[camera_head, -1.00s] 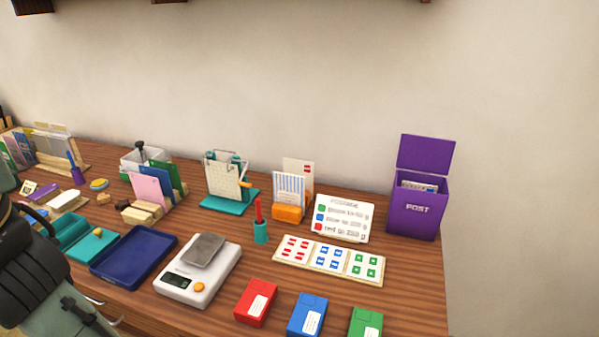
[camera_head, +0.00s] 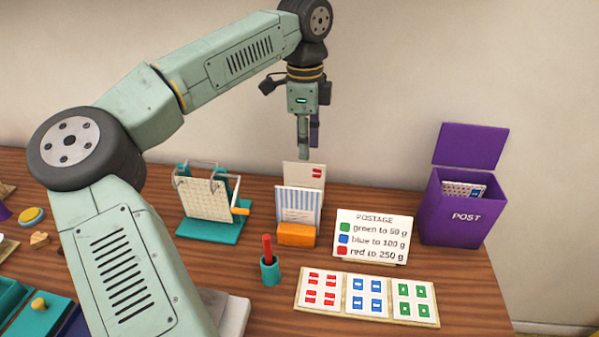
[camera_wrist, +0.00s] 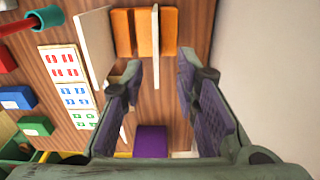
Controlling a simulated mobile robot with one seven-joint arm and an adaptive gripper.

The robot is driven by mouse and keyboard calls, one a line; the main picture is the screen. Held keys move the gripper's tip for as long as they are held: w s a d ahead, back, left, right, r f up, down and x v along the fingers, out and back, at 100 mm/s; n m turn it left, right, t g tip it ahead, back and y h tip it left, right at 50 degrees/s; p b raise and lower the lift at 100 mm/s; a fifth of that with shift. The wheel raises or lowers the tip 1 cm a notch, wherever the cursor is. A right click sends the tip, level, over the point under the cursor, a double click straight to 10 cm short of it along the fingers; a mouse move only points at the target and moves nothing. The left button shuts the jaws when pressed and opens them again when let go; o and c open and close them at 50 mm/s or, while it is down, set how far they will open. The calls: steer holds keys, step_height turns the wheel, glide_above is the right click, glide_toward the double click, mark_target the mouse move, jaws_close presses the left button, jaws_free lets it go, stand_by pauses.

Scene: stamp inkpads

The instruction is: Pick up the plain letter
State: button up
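In the head view a plain cream letter with a red stamp (camera_head: 316,173) stands upright at the back of an orange holder (camera_head: 296,235). A blue-striped letter (camera_head: 298,204) stands in front of it. My gripper (camera_head: 304,155) points down just above the cream letter's top edge. In the wrist view my gripper (camera_wrist: 160,70) is open, its fingers apart. A thin pale letter edge (camera_wrist: 156,48), seen edge-on, lies between the fingers without visible contact. The orange holder (camera_wrist: 121,32) is below it.
The postage sign (camera_head: 374,236) stands right of the holder, with the stamp sheet (camera_head: 341,308) in front. A purple post box (camera_head: 450,218) is further right. A teal rack (camera_head: 211,230) stands left, and a teal cup with a red stick (camera_head: 270,271) is in front.

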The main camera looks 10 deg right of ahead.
glide_above(304, 182)
steer(key=f, duration=0.3)
steer(key=f+p, duration=0.1)
steer(key=shift+w+a+f, duration=0.1)
steer(key=shift+w+f, duration=0.15)
steer(key=shift+f, duration=0.1)
steer(key=shift+s+f+p, duration=0.1)
steer(key=shift+f+p, duration=0.9)
steer(key=shift+f, duration=1.9)
steer(key=shift+c, duration=0.5)
jaws_close()
